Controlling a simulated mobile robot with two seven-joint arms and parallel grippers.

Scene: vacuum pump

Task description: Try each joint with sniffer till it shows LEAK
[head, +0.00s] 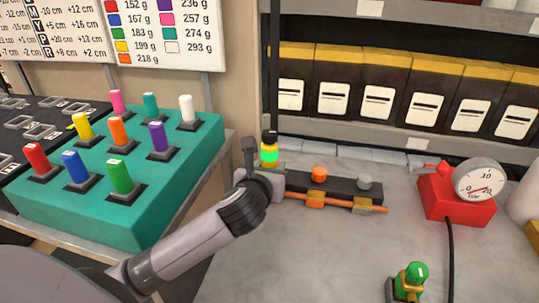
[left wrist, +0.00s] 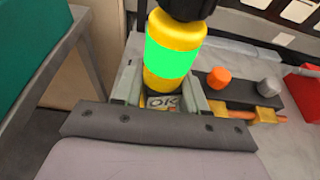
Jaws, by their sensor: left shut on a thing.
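The sniffer (head: 269,154), a yellow cylinder with a bright green band and a dark top, stands upright in my left gripper (head: 262,168). It also shows large in the left wrist view (left wrist: 171,55). The gripper is shut on its lower part, where a small label or display reads OK. An orange pipe (head: 345,207) with brass joints (head: 316,199) runs along a dark block (head: 335,185) just right of the gripper. The block carries an orange knob (head: 319,174) and a grey knob (head: 363,181). The sniffer's tip and any contact are unclear. My right gripper is not in view.
A red pump (head: 455,205) with a round gauge (head: 478,180) and black hose stands at right. A green-topped brass fitting (head: 413,277) is near the front. A teal block (head: 120,209) with coloured pegs is at left. Shelf bins line the back. The grey table's middle is clear.

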